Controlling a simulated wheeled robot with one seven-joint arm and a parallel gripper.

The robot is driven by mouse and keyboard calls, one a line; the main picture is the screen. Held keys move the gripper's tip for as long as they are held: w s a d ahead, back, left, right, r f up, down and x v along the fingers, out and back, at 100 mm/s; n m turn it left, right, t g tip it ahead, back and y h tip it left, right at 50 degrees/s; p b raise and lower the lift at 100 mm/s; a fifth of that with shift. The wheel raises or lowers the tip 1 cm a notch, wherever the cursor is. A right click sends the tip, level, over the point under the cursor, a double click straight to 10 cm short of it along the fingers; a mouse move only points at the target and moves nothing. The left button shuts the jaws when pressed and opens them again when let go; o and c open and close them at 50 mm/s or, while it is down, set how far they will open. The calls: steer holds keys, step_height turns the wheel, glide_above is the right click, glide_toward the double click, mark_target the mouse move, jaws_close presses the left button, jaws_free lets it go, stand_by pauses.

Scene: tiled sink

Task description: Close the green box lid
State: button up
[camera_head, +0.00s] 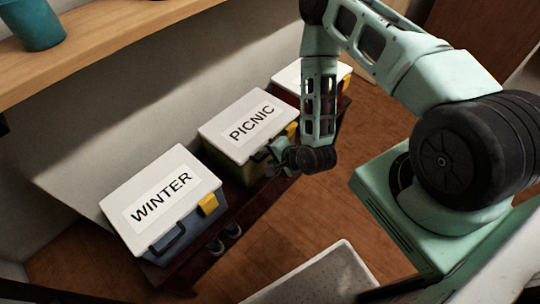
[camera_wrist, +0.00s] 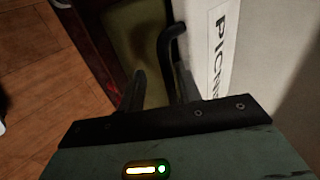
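The green box (camera_head: 250,172) is the middle one of a row, with a dark olive-green body and a white lid (camera_head: 218,137) labelled PICNIC. The lid lies over the box top; I cannot tell whether it is fully shut. My gripper (camera_head: 278,158) is at the front of this box, near its handle side. In the wrist view, my gripper (camera_wrist: 161,72) has its two fingers apart, close to the black handle (camera_wrist: 166,45). The olive front (camera_wrist: 133,32) and the white lid (camera_wrist: 247,75) also show there. Contact with the handle is unclear.
A blue box labelled WINTER (camera_head: 183,238) stands to the left and another white-lidded box (camera_head: 287,77) to the right, on a dark low bench (camera_head: 236,212). A wooden shelf (camera_head: 95,38) with a teal pot (camera_head: 35,25) is above. Wooden floor lies in front.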

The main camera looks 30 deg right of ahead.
steer(key=shift+d+r, duration=0.1)
steer(key=p+v, duration=0.5)
steer(key=v, duration=0.4)
stand_by(0.7)
stand_by(0.5)
steer(key=w+a+r+n+g, duration=0.2)
steer(key=a+r+n+g, duration=0.1)
steer(key=a+r+n, duration=0.4)
steer(key=w+a+r+n+g, duration=0.25)
steer(key=r+n, duration=0.25)
steer(key=r, duration=0.3)
steer(key=s+a+r+n+g+h, duration=0.1)
steer(key=s+r+n, duration=0.4)
steer(key=s+r, duration=0.3)
steer(key=s+a+r+n+g+h, duration=0.1)
steer(key=s+a+r+n+g, duration=0.1)
steer(key=s+r+n, duration=0.3)
steer(key=s+r, duration=0.4)
steer(key=r, duration=0.3)
steer(key=shift+s+a, duration=0.25)
steer(key=shift+a, duration=0.1)
steer(key=shift+g, duration=0.25)
